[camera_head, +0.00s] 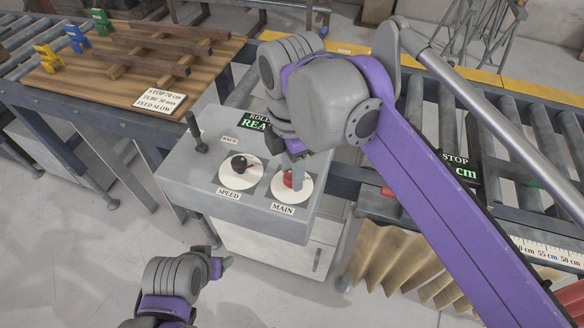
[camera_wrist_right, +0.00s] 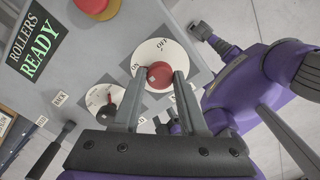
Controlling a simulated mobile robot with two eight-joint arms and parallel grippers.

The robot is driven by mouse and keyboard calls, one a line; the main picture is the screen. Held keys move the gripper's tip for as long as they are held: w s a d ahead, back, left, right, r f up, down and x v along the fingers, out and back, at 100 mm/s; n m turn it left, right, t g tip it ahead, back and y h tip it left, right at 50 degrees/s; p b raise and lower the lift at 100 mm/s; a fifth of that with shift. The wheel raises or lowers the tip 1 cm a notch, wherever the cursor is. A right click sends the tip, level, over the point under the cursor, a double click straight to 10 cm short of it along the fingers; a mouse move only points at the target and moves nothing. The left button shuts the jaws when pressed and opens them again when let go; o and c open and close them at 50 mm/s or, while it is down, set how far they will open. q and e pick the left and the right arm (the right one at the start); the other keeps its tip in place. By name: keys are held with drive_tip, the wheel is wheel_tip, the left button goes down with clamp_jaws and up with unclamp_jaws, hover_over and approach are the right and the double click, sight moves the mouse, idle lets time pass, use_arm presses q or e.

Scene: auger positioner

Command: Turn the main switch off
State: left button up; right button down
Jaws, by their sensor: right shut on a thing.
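The main switch is a red knob (camera_head: 288,180) on a white round dial (camera_head: 304,190) labelled MAIN, on the sloped grey control box. In the right wrist view the knob (camera_wrist_right: 160,75) sits between the two fingers of my right gripper (camera_wrist_right: 159,84), with ON printed at the dial's edge. My right gripper (camera_head: 295,176) reaches down from above and is shut on the red knob. I cannot tell which way the knob points. My left gripper (camera_head: 228,263) is low in front of the box, away from it; its jaws are unclear.
Beside the main dial is the black speed knob (camera_head: 239,163), with a black jog lever (camera_head: 196,132) farther left. A red button with a yellow collar (camera_wrist_right: 97,8) shows in the wrist view. The rollers screen (camera_wrist_right: 36,48) reads READY. A roller conveyor (camera_head: 500,115) runs behind.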

use_arm(q)
drive_tip(key=shift+r, duration=0.2)
use_arm(e)
drive_tip(key=shift+m, duration=0.3)
drive_tip(key=m+p, duration=0.2)
drive_tip(key=m, duration=0.1)
drive_tip(key=shift+r+m, duration=0.1)
drive_tip(key=shift+m, duration=0.2)
drive_tip(key=m+p, duration=0.1)
drive_tip(key=m, duration=0.3)
drive_tip(key=shift+m, duration=0.3)
drive_tip(key=m+p, duration=0.1)
drive_tip(key=m, duration=0.3)
use_arm(q)
wheel_tip(320, 180, up, 6)
drive_tip(key=w+p, duration=0.1)
drive_tip(key=shift+w, duration=0.4)
use_arm(e)
drive_tip(key=m, duration=0.5)
use_arm(q)
drive_tip(key=shift+r, duration=0.15)
use_arm(e)
drive_tip(key=shift+c, duration=2.2)
unclamp_jaws()
